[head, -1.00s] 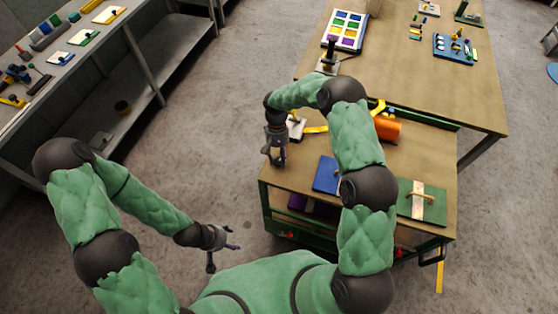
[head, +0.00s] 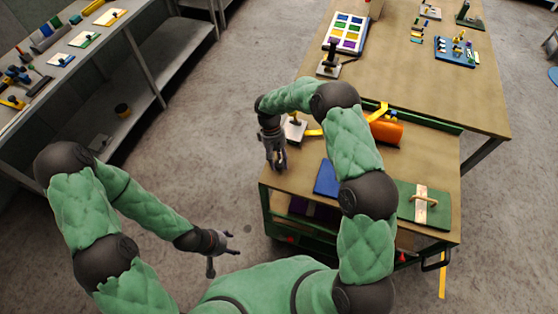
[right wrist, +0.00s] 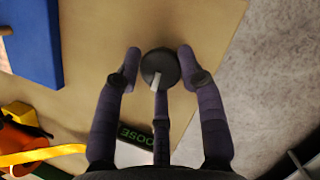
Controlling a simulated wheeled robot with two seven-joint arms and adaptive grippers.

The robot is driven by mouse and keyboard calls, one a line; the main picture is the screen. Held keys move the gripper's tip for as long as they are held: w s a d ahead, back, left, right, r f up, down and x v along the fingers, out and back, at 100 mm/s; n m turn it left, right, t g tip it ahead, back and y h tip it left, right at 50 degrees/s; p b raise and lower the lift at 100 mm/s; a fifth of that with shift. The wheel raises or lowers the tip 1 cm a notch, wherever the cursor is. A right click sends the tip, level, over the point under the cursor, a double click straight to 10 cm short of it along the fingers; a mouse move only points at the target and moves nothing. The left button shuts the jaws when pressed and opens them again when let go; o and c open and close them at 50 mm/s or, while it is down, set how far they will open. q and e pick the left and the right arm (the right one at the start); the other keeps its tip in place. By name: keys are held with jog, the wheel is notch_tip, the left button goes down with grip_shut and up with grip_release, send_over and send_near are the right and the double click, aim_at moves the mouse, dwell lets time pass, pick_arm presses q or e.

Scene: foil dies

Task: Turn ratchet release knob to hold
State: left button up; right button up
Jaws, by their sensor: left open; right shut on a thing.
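In the right wrist view a dark round knob (right wrist: 160,66) with a pale pointer bar sits between the fingers of my right gripper (right wrist: 158,72). The fingers close on it from the sides, and the third finger lies below it. The pale bar points toward the bottom of that view. A dark label (right wrist: 136,136) with green letters, apparently LOOSE upside down, lies below the knob, partly hidden. In the head view my right gripper (head: 276,160) is at the cart's left edge and hides the knob. My left gripper (head: 222,246) is open and empty over the floor.
The cart top (head: 290,182) carries a blue block (head: 326,179), an orange object (head: 385,131) with a yellow strap, a green board (head: 408,208) and a white plate (head: 294,127) with a yellow post. A larger table (head: 400,70) stands behind. Open floor lies left.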

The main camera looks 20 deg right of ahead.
jog(key=shift+s, duration=0.2)
jog(key=o, duration=1.1)
jog(key=shift+w, duration=0.1)
jog(key=shift+w+r, duration=0.1)
jog(key=shift+r, duration=0.2)
jog(key=v, duration=1.1)
jog(key=shift+a+r, duration=0.1)
jog(key=shift+r, duration=0.05)
